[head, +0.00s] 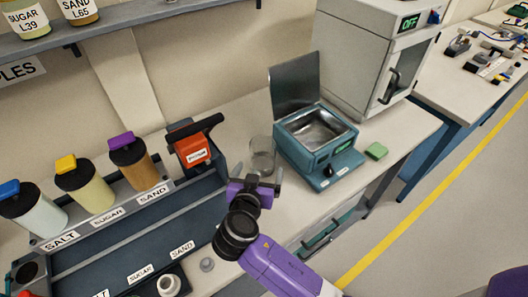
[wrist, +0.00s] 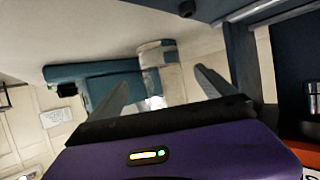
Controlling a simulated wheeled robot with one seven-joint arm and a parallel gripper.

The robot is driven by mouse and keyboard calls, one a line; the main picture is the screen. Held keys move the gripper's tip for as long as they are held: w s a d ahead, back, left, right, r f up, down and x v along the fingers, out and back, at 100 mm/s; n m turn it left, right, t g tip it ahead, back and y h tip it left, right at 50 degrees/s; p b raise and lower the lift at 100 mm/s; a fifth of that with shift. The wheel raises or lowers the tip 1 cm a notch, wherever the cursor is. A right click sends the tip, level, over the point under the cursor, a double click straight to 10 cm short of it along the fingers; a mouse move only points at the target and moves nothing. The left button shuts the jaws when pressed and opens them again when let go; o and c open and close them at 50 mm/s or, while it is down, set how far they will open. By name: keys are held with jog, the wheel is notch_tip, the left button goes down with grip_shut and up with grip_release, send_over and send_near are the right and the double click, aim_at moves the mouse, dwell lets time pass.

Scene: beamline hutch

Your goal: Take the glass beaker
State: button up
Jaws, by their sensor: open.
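The glass beaker (head: 262,150) is clear and looks empty. It stands upright on the bench, between the dark sample rack and the teal bath. My gripper (head: 257,180) is open and just in front of the beaker on the near side, its fingers pointing toward it. In the wrist view, the beaker (wrist: 158,53) shows beyond and roughly between the two spread fingertips of my gripper (wrist: 161,77). Nothing is held. The lower part of the beaker is partly hidden behind my gripper in the head view.
The teal water bath (head: 315,140) with its raised lid stands close to the beaker's right. A green block (head: 376,151) and a white oven (head: 365,55) are farther right.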

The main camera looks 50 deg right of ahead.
aim_at(260, 164)
jog(key=x, duration=0.2)
jog(key=p+x, duration=0.1)
jog(key=x, duration=0.1)
jog(key=p+x, duration=0.1)
jog(key=x, duration=0.1)
jog(key=shift+w+d+r, duration=0.2)
jog(key=shift+r, duration=0.2)
jog(key=shift+w+d+f, duration=0.25)
jog(key=shift+d+f, duration=0.1)
jog(key=shift+d, duration=0.1)
jog(key=c, duration=1.7)
jog(key=shift+c, duration=0.2)
jog(key=shift+r, duration=0.15)
